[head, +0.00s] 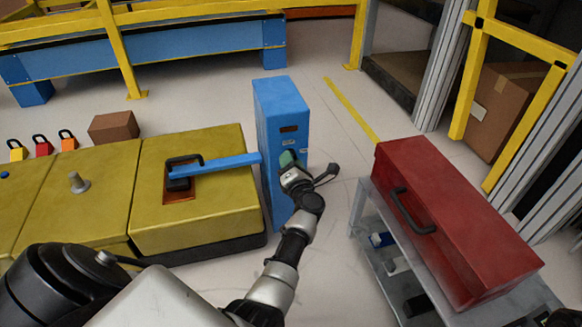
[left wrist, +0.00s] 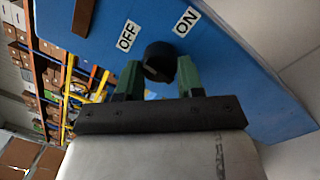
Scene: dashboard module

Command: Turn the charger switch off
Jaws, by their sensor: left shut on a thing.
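The charger is a tall blue box (head: 281,98) in the middle of the head view. The left wrist view shows its blue face (left wrist: 225,75) close up, with a round black switch knob (left wrist: 159,61) between an OFF label (left wrist: 127,36) and an ON label (left wrist: 186,21). I cannot clearly tell which label the knob points to. My left gripper (head: 289,160) is at the charger's face, and its green fingers (left wrist: 159,78) are shut on the knob, one on each side. In the head view the gripper hides the knob. My right gripper is not in view.
A blue bar (head: 225,164) reaches from the charger to a yellow machine (head: 220,212) on the left. A red toolbox (head: 450,215) sits on a grey cart (head: 362,205) at right. Blue and yellow railing stands behind. Floor is free between charger and cart.

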